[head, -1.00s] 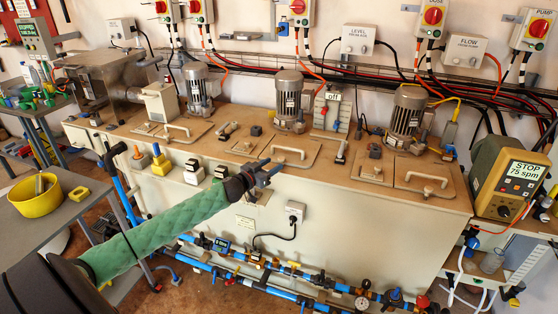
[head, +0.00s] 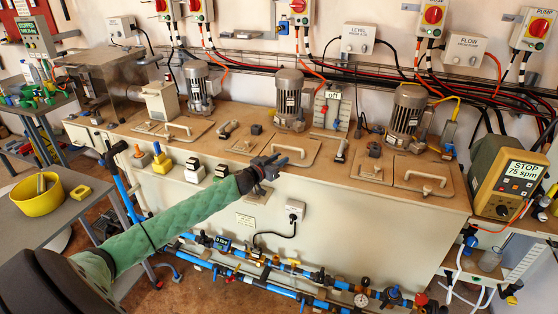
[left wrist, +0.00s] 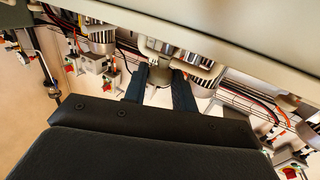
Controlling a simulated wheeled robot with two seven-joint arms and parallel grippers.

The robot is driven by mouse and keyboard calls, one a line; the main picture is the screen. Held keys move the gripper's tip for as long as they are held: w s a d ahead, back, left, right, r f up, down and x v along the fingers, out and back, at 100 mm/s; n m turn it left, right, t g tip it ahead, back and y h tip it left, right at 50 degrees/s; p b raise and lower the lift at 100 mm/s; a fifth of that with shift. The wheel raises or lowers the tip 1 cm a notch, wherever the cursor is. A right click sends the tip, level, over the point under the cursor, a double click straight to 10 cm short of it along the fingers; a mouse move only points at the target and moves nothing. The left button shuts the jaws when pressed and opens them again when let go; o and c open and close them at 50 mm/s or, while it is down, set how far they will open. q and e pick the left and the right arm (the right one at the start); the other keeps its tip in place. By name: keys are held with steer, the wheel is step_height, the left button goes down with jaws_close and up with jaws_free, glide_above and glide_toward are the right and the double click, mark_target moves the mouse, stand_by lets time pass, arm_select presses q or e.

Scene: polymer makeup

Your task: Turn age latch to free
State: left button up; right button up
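My left gripper (head: 268,166) is at the front edge of the tank top, just in front of the middle lid (head: 300,151) with its white bar handle. In the left wrist view its two dark fingers (left wrist: 158,90) stand apart with a gap between them, and nothing is clearly held. Small pale latch-like handles stand on the tank top, one left of the middle lid (head: 227,130) and one right of it (head: 341,150). I cannot tell which is the age latch, and no latch label is readable. My right gripper is out of view.
Motors (head: 290,98) stand behind the lids. A yellow controller (head: 507,180) is at the right end. Blue pipes (head: 300,278) run low along the tank front. A yellow bowl (head: 36,195) is on the left table.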

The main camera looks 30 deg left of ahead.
arm_select(q)
steer(key=c, duration=0.3)
steer(key=shift+c, duration=0.2)
